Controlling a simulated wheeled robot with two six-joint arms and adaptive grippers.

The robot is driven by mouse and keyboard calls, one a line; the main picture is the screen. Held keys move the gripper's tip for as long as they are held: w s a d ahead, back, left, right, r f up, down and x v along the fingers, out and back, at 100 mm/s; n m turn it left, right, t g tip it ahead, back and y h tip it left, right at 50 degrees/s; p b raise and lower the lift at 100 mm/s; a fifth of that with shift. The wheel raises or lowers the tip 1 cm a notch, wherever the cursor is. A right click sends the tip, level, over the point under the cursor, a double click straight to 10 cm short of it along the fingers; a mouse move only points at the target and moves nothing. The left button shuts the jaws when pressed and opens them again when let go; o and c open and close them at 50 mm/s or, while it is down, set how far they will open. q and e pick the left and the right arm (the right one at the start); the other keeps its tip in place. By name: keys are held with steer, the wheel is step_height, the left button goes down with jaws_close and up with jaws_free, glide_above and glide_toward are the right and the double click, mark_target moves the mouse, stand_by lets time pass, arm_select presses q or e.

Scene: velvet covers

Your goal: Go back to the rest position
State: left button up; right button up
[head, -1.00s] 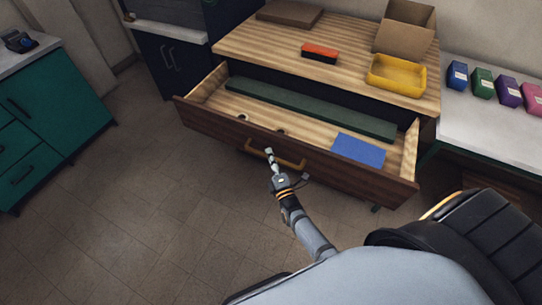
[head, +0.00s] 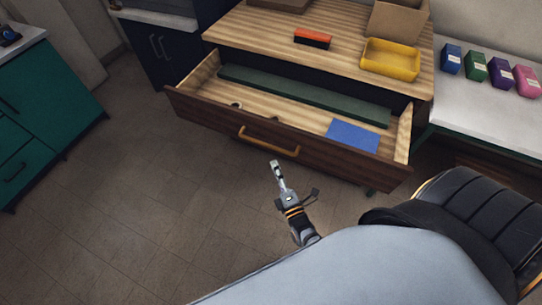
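My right gripper (head: 276,168) is in the middle of the head view, in front of the open drawer (head: 215,112). Its narrow tip is just below the drawer's yellow-brown handle (head: 268,142), with a small gap between them, and nothing shows in it. The fingers are too small and edge-on to tell whether they are open or shut. My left gripper is not in view.
The drawer holds a long green strip (head: 300,94), a blue flat piece (head: 352,134) and small rings. Above stand a yellow tray (head: 390,62), a cardboard box (head: 398,22) and an orange-black block (head: 312,38). Green cabinets (head: 45,115) stand left; the floor (head: 150,215) between is clear.

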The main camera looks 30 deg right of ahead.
steer(key=shift+s+f, duration=0.1)
steer(key=shift+s, duration=0.55)
steer(key=s+d+f+m+g+y, duration=0.1)
steer(key=s+f+m+g, duration=0.4)
steer(key=f, duration=0.7)
steer(key=s+d+f+m+g, duration=0.1)
steer(key=s+f+m+g, duration=0.4)
steer(key=f, duration=0.7)
steer(key=s+d+f+m+g, duration=0.2)
steer(key=s+f+m+g, duration=0.2)
steer(key=s, duration=0.6)
steer(key=s+d+f+m+g+p, duration=0.1)
steer(key=s+d+f+m+g, duration=0.2)
steer(key=s, duration=0.8)
step_height(320, 180, down, 3)
steer(key=shift+d+r+m+g, duration=0.1)
steer(key=shift+d+m+g, duration=0.1)
steer(key=shift+m+g, duration=0.55)
